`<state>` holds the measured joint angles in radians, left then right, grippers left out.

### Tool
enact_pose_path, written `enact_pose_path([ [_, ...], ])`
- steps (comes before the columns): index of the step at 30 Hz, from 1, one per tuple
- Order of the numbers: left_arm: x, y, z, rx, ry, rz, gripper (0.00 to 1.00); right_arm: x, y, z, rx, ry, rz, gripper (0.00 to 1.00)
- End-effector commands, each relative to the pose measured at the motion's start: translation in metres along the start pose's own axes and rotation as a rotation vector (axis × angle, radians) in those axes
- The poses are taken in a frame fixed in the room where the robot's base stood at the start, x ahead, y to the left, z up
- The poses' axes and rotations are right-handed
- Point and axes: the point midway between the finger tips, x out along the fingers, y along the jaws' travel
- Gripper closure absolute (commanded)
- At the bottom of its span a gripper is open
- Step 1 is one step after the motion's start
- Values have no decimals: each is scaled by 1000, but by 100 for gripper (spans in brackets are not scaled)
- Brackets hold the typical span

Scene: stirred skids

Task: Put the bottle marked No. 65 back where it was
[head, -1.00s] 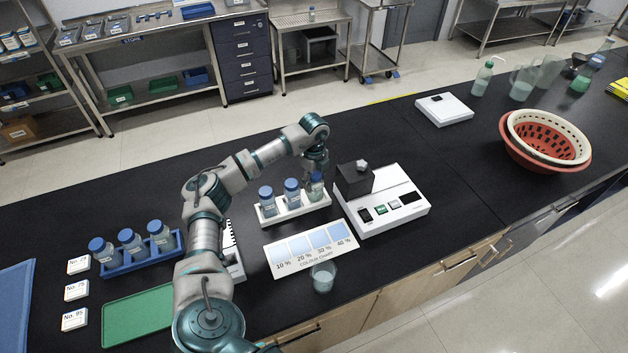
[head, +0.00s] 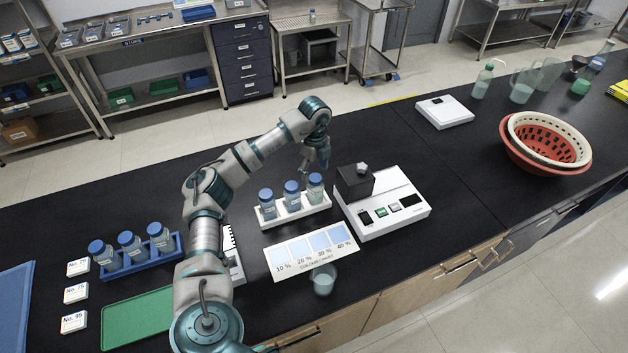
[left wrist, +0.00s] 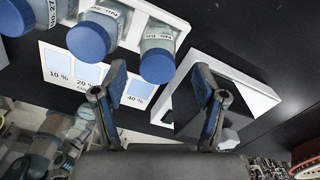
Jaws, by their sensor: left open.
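Three blue-capped bottles stand upright in the white rack (head: 298,214): a left one (head: 268,206), a middle one (head: 292,197) and a right one (head: 315,188) with greener contents. Their numbers are too small in the head view. My left gripper (head: 316,163) is open and empty just above the right bottle. Its open fingers also show in the left wrist view (left wrist: 160,88), apart from the bottle caps. My right gripper is out of view.
A blue rack (head: 140,262) with three blue-capped bottles stands at left, beside number cards (head: 75,294) and a green mat (head: 138,318). A colour chart (head: 310,250), a beaker (head: 323,280) and a white instrument (head: 400,218) lie near the white rack.

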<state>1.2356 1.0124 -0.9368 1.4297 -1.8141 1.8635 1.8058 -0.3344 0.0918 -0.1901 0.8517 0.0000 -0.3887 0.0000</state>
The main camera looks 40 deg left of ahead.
Motion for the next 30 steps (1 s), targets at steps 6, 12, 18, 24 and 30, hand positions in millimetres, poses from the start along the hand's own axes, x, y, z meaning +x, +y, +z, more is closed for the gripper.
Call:
enact_pose_path([
  [6,-43,-1,-2,1,1,-2,28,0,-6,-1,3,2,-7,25],
  [12,-57,0,0,0,2,0,28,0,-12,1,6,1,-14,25],
  [18,-58,0,1,0,3,1,28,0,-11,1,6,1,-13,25],
  [24,-58,0,0,0,2,1,28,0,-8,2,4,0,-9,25],
  [30,-62,0,-1,1,1,0,28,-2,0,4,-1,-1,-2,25],
])
